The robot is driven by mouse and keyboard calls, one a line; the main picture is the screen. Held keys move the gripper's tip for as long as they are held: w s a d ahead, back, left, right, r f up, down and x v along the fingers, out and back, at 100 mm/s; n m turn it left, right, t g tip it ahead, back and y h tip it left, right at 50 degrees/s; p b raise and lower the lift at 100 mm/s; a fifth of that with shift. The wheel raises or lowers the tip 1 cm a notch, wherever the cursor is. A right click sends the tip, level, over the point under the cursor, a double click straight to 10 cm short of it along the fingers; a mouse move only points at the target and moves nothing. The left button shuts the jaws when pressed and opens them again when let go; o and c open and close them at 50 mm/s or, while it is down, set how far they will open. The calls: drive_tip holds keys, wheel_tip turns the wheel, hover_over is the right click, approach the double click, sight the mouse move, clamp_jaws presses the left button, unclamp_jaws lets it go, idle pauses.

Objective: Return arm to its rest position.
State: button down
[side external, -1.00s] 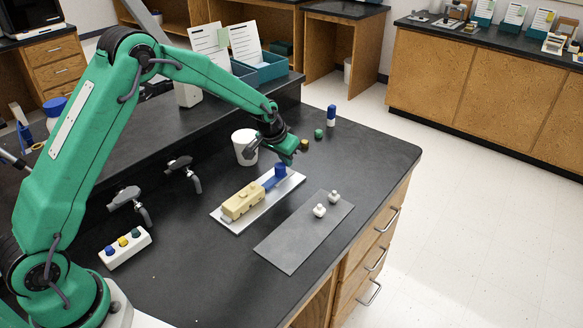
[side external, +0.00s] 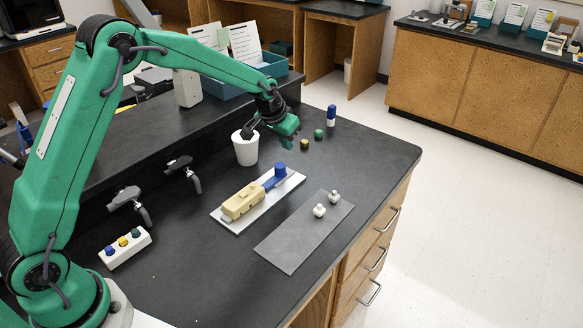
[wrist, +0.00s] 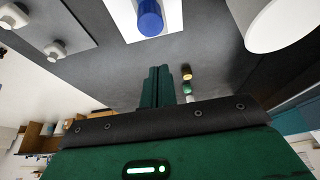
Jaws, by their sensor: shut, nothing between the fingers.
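My green arm reaches over the black bench from the left in the side external view. My gripper (side external: 287,140) is shut and empty, in the air above the bench, between the white cup and the small blocks. In the wrist view its green fingers (wrist: 157,84) are pressed together with nothing between them. The cylinder also shows in the wrist view (wrist: 150,18).
A grey mat (side external: 292,245) bears two white tooth-like pieces (side external: 319,211). A three-knob block (side external: 125,250) lies left.

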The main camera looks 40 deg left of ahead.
drive_tip(key=shift+r, duration=0.45)
drive_tip(key=s+r, duration=1.4)
drive_tip(key=s, duration=0.2)
drive_tip(key=s+t, duration=0.1)
drive_tip(key=s, duration=2)
drive_tip(key=shift+s+r, duration=0.2)
drive_tip(key=shift+r, duration=0.2)
